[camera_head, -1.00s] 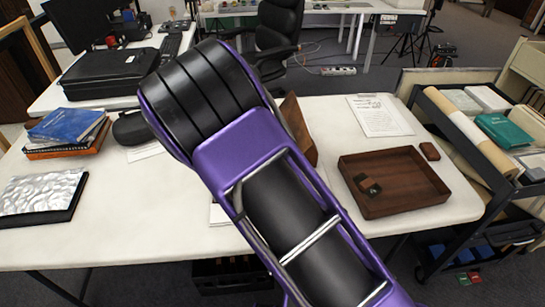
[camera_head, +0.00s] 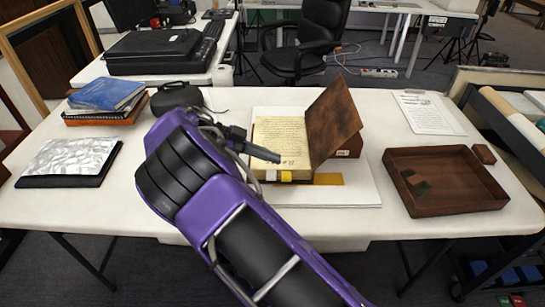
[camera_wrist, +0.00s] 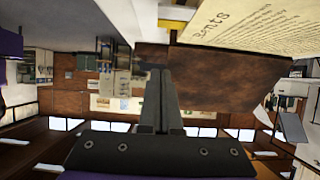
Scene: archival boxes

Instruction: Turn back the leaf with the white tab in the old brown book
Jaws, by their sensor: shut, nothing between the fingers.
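The old brown book (camera_head: 283,137) lies open on a white board at the middle of the table. Its brown cover (camera_head: 333,122) stands tilted up on the right. A handwritten page faces up on the left. A white tab (camera_head: 271,175) sticks out at the page's near edge, beside a yellow tab (camera_head: 287,176). My gripper (camera_head: 278,158) is shut and empty, its tips over the near part of the page, just above the tabs. In the wrist view my closed fingers (camera_wrist: 158,75) show in front of the brown cover (camera_wrist: 220,78), with the page (camera_wrist: 245,28) at upper right.
A brown tray (camera_head: 445,205) with a small dark piece in it stands to the right, a printed sheet (camera_head: 428,113) behind it. At left lie stacked books (camera_head: 105,98), a silvery album (camera_head: 70,158) and a black case (camera_head: 177,96).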

